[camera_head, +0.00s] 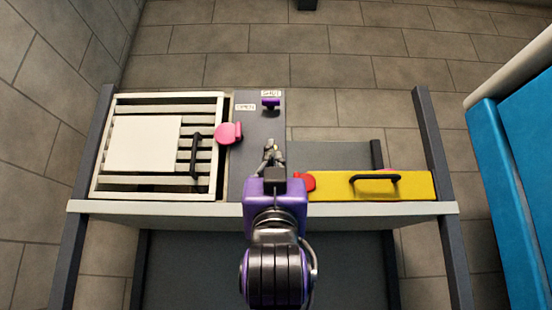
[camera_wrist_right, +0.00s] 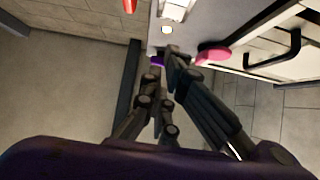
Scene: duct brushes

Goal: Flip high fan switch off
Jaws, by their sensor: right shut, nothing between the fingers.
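A dark grey panel (camera_head: 245,170) stands in the middle of the bench. The label text is too small to read. My right gripper (camera_head: 271,150) is shut and empty over the panel, on the near side of the purple switch. In the right wrist view the fingers (camera_wrist_right: 170,60) partly cover a purple part (camera_wrist_right: 157,61). I cannot tell whether they touch it. My left gripper is not in view.
A pink round part (camera_head: 229,133) sits at the panel's left edge, beside a white slatted frame (camera_head: 105,150) with a black handle (camera_head: 195,155). Right of my gripper are a red knob (camera_head: 306,182) and a yellow box (camera_head: 415,187) with a black handle (camera_head: 375,178).

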